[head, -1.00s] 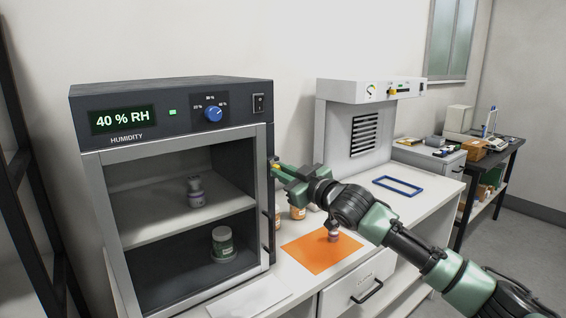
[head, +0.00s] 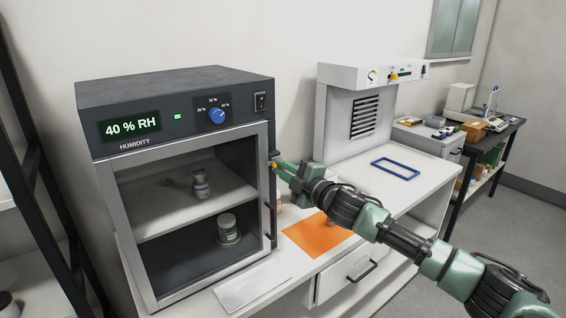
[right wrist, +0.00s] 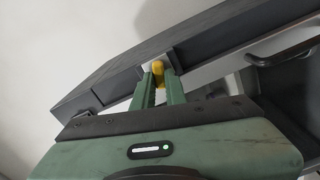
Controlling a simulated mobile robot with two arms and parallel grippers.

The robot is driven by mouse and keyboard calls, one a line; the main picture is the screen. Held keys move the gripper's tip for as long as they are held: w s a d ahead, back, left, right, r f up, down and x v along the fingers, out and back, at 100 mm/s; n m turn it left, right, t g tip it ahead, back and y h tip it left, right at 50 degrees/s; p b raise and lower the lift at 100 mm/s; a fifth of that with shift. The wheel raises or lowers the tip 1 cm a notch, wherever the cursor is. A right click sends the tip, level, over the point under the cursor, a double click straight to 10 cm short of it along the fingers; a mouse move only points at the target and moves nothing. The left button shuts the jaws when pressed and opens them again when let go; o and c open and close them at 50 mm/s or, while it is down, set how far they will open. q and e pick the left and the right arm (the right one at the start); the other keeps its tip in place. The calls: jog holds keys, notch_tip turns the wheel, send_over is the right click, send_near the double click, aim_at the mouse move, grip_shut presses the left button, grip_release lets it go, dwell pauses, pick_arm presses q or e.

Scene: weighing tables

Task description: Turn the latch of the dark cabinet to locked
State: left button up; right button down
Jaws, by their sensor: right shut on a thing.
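The dark cabinet (head: 180,92) stands at the left of the head view, with a 40 % RH display and a grey-framed glass door (head: 141,234) that looks shut. My right gripper (head: 277,166) is at the cabinet's right front edge, at the door's upper part. In the right wrist view its two green fingers (right wrist: 160,88) are shut on the yellow latch (right wrist: 158,70), next to a pale plate on the dark cabinet edge. The fingers hide part of the latch, so I cannot tell its exact setting. My left gripper is out of view.
Behind the glass are a small vial (head: 201,186) and a green jar (head: 228,230). An orange mat (head: 315,238) lies on the bench right of the cabinet, under my right arm. A blue frame (head: 396,168) lies farther right. A dark door handle (right wrist: 285,47) is near the gripper.

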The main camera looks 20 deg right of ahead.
jog(key=shift+f+n+p, duration=0.1)
jog(key=shift+n+p, duration=0.5)
jog(key=shift+n, duration=1)
jog(key=c, duration=1.4)
grip_release()
jog(key=shift+c, duration=0.2)
jog(key=shift+s, duration=0.1)
jog(key=b+v, duration=0.2)
jog(key=v, duration=0.5)
jog(key=shift+s, duration=0.3)
jog(key=shift+d, duration=0.1)
